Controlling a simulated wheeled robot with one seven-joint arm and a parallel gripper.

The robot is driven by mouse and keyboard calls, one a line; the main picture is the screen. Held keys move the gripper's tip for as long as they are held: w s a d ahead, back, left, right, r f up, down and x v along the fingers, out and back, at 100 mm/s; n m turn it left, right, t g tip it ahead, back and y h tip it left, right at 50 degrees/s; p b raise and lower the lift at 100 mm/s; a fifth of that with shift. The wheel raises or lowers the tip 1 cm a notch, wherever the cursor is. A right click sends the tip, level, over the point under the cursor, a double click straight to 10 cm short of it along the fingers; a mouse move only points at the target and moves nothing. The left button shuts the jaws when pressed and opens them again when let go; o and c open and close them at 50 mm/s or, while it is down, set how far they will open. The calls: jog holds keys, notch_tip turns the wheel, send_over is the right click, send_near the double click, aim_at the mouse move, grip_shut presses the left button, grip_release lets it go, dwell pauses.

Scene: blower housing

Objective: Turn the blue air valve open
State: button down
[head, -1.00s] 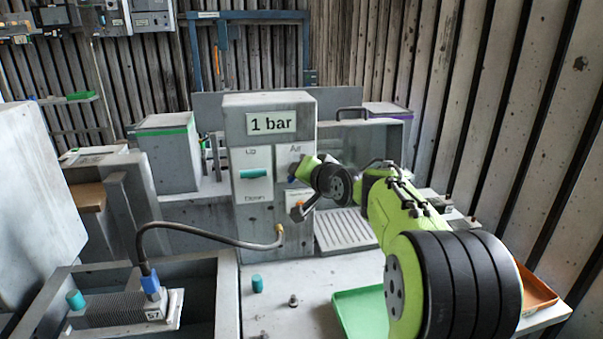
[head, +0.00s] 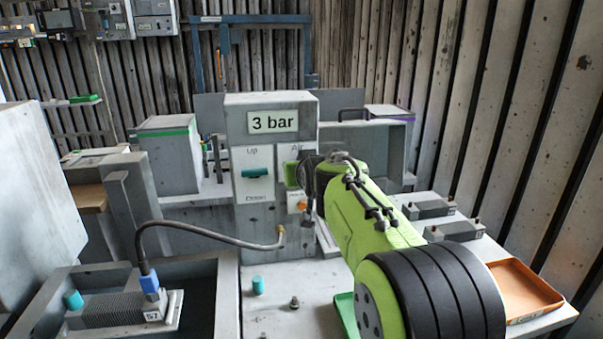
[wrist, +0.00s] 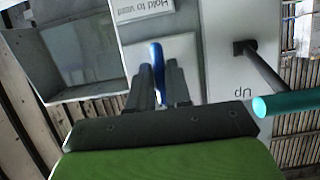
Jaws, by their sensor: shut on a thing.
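The blue air valve handle (wrist: 157,62) stands between the two fingers of my gripper (wrist: 158,88) in the wrist view. My gripper is shut on it, in front of the panel. In the head view my gripper (head: 297,173) is at the "Air" plate (head: 289,151) of the grey control box (head: 238,125), and the arm hides the handle there. The display (head: 273,121) on top of the box reads "3 bar".
A teal lever (head: 257,172) on the Up/Down plate sits left of my gripper; it juts out in the wrist view (wrist: 290,103). An orange button (head: 302,204) is below. A hose (head: 205,230) runs from the box to a blue connector (head: 149,282). An orange tray (head: 520,290) lies right.

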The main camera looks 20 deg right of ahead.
dwell(0.5)
jog(key=c, duration=1.1)
grip_release()
jog(key=shift+c, duration=0.2)
jog(key=v, duration=1.5)
jog(key=shift+s+a+p, duration=0.2)
jog(key=shift+s+p, duration=0.15)
jog(key=shift+p, duration=0.1)
jog(key=shift+r, duration=0.1)
jog(key=s+a+f+g+y+p, duration=0.1)
jog(key=s+a+f+g+p, duration=0.1)
jog(key=s+f, duration=0.2)
jog(key=s+a+f+n+g+p, duration=0.1)
jog(key=s+a+f+g+p, duration=0.2)
jog(key=s, duration=0.8)
jog(key=s+a+f+n+g+y+p, duration=0.1)
jog(key=s+a+f+g+p, duration=0.1)
jog(key=s, duration=0.6)
notch_tip(320, 180, down, 3)
jog(key=shift+s+a+r+g+y+p, duration=0.1)
jog(key=shift+s+a+g+y+p, duration=0.15)
jog(key=shift+a+p, duration=0.25)
